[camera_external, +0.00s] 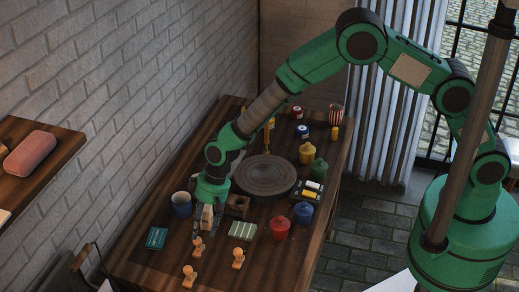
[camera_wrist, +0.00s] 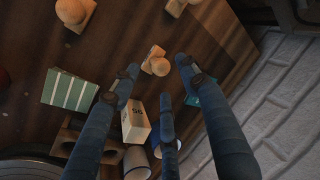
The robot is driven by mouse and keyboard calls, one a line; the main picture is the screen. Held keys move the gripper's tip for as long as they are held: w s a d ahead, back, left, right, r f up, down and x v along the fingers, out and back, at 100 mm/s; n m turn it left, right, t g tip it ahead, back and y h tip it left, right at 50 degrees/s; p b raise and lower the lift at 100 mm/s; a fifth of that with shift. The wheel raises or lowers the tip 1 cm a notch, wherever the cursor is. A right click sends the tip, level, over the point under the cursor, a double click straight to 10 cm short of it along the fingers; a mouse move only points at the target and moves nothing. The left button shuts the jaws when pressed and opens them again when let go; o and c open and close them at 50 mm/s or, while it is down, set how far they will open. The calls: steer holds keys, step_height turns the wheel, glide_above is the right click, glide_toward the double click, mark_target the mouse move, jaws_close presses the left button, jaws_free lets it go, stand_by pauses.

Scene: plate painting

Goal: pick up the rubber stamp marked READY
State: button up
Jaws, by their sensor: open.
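Three wooden stamps with round knobs are on the table. One stamp (camera_external: 198,246) is nearest my gripper (camera_external: 207,226); another stamp (camera_external: 238,258) is to its right and a third stamp (camera_external: 189,276) is nearer the front edge. No READY marking is legible on any of them. In the wrist view my gripper (camera_wrist: 157,72) has its blue fingers spread and empty. The nearest stamp (camera_wrist: 155,62) shows between the fingertips, apart from them. Two other stamps, one upper left (camera_wrist: 75,12) and one upper right (camera_wrist: 178,6), are cut by the frame's top.
A cream box with dark print (camera_wrist: 136,122) stands close to the fingers. A green striped block (camera_external: 242,231), a teal book (camera_external: 157,238), a dark blue mug (camera_external: 182,204) and a red pot (camera_external: 280,227) are nearby. A round turntable (camera_external: 264,176) is behind.

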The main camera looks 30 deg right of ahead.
mark_target(198, 238)
steer(key=shift+x, duration=2.6)
steer(key=shift+w, duration=0.15)
steer(key=shift+c, duration=0.3)
jaws_close()
